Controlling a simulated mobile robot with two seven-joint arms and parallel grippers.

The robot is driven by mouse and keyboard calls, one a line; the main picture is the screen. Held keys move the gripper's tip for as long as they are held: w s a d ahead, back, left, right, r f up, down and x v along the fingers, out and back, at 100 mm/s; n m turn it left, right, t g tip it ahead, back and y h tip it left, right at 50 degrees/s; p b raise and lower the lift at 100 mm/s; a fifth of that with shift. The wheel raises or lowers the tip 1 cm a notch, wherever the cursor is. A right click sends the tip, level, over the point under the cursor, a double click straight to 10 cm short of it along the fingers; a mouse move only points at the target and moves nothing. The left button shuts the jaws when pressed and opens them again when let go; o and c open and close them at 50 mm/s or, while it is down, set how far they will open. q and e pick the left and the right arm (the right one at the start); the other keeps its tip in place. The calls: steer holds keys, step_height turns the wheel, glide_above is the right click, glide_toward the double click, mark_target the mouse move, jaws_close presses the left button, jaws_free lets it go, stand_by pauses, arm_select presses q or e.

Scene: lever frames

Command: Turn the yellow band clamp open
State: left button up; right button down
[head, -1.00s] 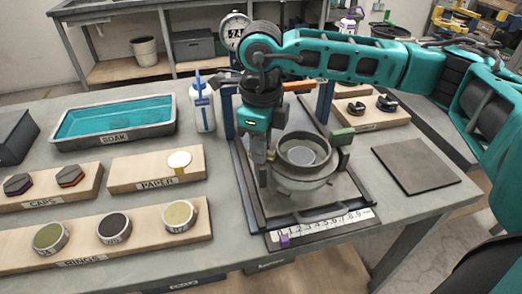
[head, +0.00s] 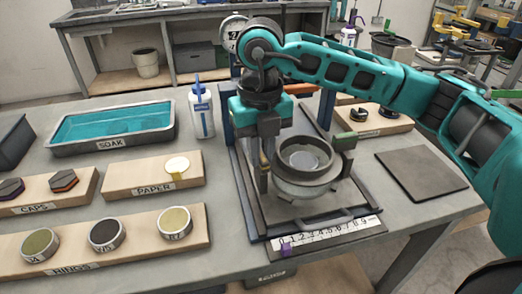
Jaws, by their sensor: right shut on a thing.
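My right gripper (head: 267,180) points down at the left side of a grey round vessel (head: 305,187) in a metal frame. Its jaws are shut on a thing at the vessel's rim. A small yellowish-brown piece, which looks like the yellow band clamp (head: 264,158), shows at the fingers; the rest of it is hidden by the gripper. An orange lever (head: 300,88) shows behind the vessel and a green lever (head: 345,140) at its right. My left gripper is out of view.
A ruled strip (head: 325,233) lies along the frame's front. A white bottle (head: 203,110) and a teal soak tray (head: 112,122) stand to the left, with wooden boards of caps, paper and rings (head: 175,222). A dark flat mat (head: 420,174) lies to the right.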

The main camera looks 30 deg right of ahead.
steer(key=shift+m, duration=0.6)
steer(key=shift+w+r, duration=0.1)
steer(key=c, duration=1.1)
jaws_free()
